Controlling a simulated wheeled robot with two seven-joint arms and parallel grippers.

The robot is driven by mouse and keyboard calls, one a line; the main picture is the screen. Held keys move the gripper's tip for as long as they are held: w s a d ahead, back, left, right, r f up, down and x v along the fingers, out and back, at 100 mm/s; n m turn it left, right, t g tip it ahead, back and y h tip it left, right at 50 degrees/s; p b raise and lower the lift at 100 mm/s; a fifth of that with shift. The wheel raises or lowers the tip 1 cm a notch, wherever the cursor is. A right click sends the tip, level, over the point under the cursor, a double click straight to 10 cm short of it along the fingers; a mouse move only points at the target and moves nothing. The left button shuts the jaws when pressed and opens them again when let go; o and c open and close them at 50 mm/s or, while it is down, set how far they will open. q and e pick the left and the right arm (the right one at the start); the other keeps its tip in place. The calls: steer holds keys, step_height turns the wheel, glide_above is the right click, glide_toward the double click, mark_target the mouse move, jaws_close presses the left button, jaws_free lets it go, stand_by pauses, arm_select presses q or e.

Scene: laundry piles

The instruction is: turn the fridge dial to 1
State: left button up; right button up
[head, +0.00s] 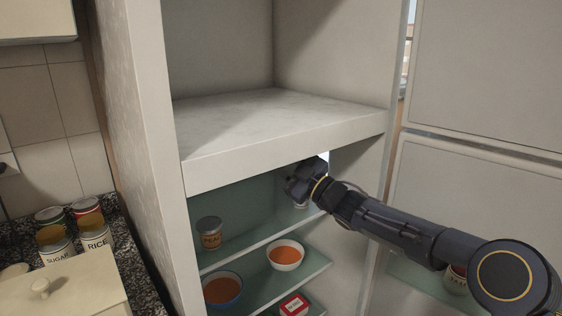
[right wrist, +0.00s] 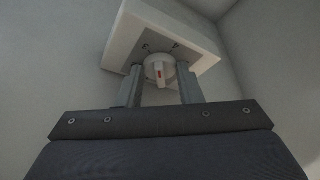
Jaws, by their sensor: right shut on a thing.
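In the head view my right gripper (head: 303,182) reaches inside the open fridge (head: 155,130), just under the thick middle divider, which hides the dial. My left gripper is not in view.
Below my right gripper, glass shelves (head: 255,240) hold a jar (head: 209,233), bowls of orange food (head: 285,255) and a red and white box (head: 294,305). The open fridge door (head: 480,190) stands at right. Cans (head: 97,240) stand on the counter at left.

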steer(key=o, duration=1)
steer(key=shift+c, duration=0.2)
steer(key=b+v, duration=0.1)
steer(key=v, duration=0.6)
steer(key=shift+s+d, duration=0.3)
steer(key=shift+f, duration=0.15)
